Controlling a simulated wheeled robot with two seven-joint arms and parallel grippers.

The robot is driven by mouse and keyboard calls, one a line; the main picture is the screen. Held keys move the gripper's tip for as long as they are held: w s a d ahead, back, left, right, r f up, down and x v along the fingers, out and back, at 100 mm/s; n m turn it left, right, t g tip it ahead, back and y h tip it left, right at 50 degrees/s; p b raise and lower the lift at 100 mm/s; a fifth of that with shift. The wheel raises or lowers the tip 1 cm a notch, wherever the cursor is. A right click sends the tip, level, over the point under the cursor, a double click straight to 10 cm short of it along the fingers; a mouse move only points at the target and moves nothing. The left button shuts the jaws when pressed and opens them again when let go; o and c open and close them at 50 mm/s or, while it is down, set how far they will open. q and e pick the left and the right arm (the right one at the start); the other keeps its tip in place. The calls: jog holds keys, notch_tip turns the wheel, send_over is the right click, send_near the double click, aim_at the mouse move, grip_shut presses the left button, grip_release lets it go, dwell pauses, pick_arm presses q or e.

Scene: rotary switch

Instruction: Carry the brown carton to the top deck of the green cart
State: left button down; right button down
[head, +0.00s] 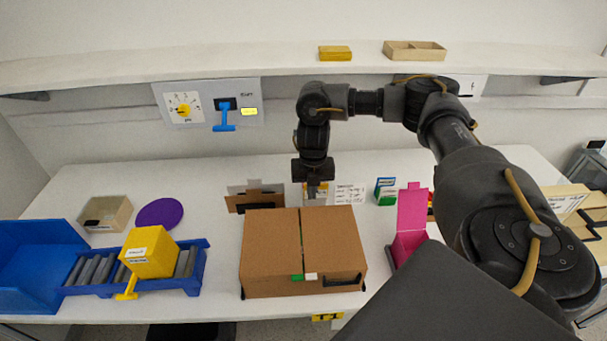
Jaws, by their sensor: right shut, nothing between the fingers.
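The brown carton (272,248) sits closed on the white table, front and centre, with dark brackets at its lower corners and a dark slot on its front. A small green and a small white patch mark its front top edge. My right gripper (314,194) points down just behind the carton's back edge, shut and empty. I cannot tell whether it touches anything there. My left gripper is out of view. No green cart shows in this view.
Left of the carton, a blue roller stand (192,271) bears a yellow box (149,252). A pink open box (408,243) stands close on the right. A cardboard piece (257,196) stands behind. A wall panel (208,102) with a dial hangs under the shelf (220,69).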

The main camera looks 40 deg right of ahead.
aim_at(309, 208)
jog(key=f, duration=0.2)
jog(key=f+b, duration=0.1)
jog(key=f, duration=0.4)
jog(key=shift+w+a+f, duration=0.1)
jog(key=shift+w+f, duration=0.2)
jog(key=shift+f, duration=0.1)
jog(key=shift+s+f, duration=0.1)
jog(key=shift+f, duration=0.65)
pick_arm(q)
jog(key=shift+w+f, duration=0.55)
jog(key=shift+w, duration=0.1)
pick_arm(e)
jog(key=shift+f, duration=0.55)
